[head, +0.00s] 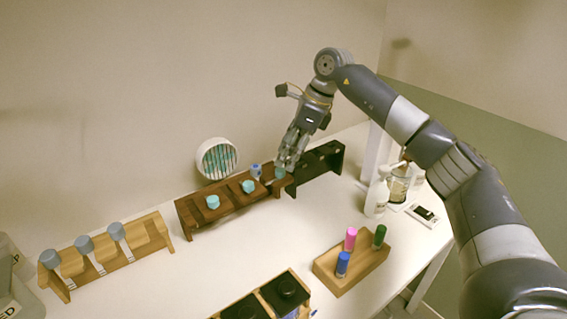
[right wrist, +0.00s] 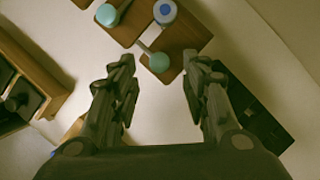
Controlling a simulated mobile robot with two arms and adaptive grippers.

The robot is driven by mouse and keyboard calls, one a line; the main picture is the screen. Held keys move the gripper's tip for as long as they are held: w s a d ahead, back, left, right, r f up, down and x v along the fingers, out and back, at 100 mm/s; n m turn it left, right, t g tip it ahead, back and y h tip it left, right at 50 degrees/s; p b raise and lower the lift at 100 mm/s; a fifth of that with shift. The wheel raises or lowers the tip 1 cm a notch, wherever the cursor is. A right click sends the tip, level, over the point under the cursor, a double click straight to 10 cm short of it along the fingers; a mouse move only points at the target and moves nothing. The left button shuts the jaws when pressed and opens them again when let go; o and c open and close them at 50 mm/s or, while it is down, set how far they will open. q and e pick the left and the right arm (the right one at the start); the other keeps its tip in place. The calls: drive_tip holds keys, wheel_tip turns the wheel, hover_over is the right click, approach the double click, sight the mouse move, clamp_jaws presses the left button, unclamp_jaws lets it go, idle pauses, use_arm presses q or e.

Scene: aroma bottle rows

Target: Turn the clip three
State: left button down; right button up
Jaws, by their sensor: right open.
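A brown wooden rack (head: 228,203) stands in the middle of the table in the head view. It carries several teal round-topped pieces, including a left one (head: 212,202), a middle one (head: 248,186) and a right one (head: 280,172). I cannot tell for sure which is clip three. My right gripper (head: 287,166) is open at the rack's right end, by the right teal piece. In the right wrist view that teal piece (right wrist: 158,63) lies just beyond my open fingers (right wrist: 160,75), with nothing held. My left gripper is out of view.
A white piece with a blue dot (right wrist: 165,12) is close to the right teal piece. A black rack (head: 322,164) adjoins on the right. A light wooden rack (head: 125,259) with grey tops stands left. A wooden tray (head: 340,284) holds coloured bottles.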

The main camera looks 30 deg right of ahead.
drive_tip(key=v, duration=0.7)
drive_tip(key=shift+r, duration=0.4)
